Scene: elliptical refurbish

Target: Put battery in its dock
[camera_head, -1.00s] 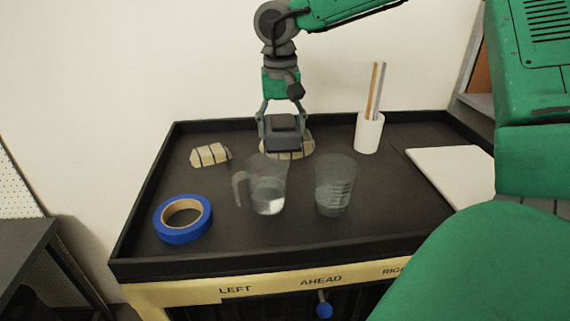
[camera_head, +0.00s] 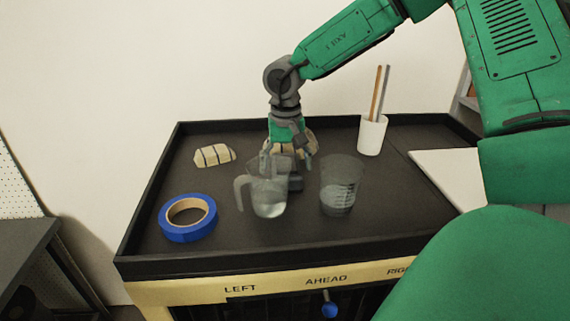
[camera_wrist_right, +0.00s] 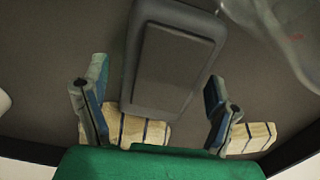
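A dark grey box (camera_head: 295,181), which seems to be the battery, is near the tray surface behind the clear jug (camera_head: 268,203), which partly hides it. In the right wrist view the box (camera_wrist_right: 175,65) has a raised flat panel and lies ahead of and between my fingers. My right gripper (camera_head: 289,163) points down over it. In the wrist view its fingers (camera_wrist_right: 157,74) are spread, with a clear gap on the box's left side; the right finger is close to its edge. I cannot identify a dock. My left gripper is not in view.
A beige, dark-striped piece (camera_head: 307,143) is behind my right gripper; another (camera_head: 214,156) lies left.

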